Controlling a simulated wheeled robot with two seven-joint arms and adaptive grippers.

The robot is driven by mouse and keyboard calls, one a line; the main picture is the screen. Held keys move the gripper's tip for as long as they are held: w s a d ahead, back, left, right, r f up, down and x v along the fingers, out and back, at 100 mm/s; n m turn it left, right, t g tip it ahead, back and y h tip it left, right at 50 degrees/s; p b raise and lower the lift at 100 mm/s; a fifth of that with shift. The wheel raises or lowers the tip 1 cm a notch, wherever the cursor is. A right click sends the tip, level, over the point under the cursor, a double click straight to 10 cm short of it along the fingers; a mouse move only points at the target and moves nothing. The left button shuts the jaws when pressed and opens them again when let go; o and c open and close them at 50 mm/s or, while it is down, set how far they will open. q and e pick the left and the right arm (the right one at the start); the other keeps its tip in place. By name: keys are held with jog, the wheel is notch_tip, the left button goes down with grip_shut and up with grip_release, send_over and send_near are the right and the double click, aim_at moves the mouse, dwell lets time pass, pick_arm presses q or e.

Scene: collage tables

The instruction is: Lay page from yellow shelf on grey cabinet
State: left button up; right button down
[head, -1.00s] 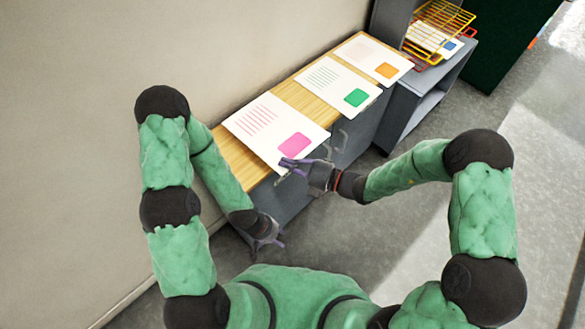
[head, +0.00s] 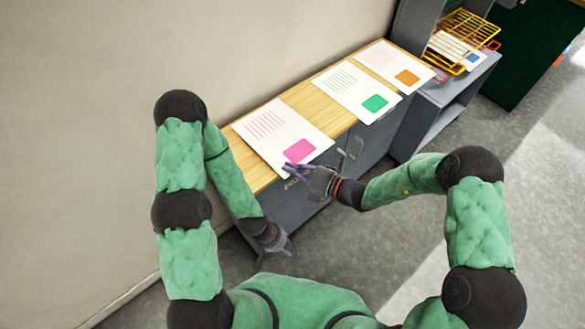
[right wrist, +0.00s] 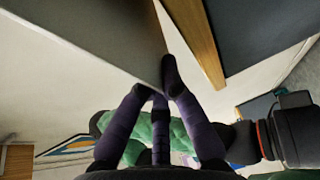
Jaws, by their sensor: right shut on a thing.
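A white page with pink lines and a pink square (head: 268,130) lies over the wooden top of the grey cabinet (head: 262,182), at its near end. My right gripper (head: 290,170) is shut on this page's near edge, by the pink square. In the right wrist view the fingers (right wrist: 165,82) pinch a corner of the page, seen as a plain grey sheet (right wrist: 90,35). My left gripper (head: 280,250) hangs low beside the cabinet's near end, apart from the page; its fingers are too unclear to judge. The yellow wire shelf (head: 470,32) stands at the far end.
A page with a green square (head: 352,92) and one with an orange square (head: 390,66) lie farther along the cabinet top. A page with a blue square (head: 447,48) lies at the yellow shelf. A wall runs along the left; open floor is at right.

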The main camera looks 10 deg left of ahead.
jog(key=c, duration=1.3)
grip_release()
jog(key=shift+c, duration=0.2)
jog(key=o, duration=0.7)
jog(key=shift+o, duration=0.2)
jog(key=shift+f, duration=0.1)
jog(key=shift+f+b, duration=0.75)
jog(key=shift+f, duration=0.6)
jog(key=shift+s+d, duration=0.1)
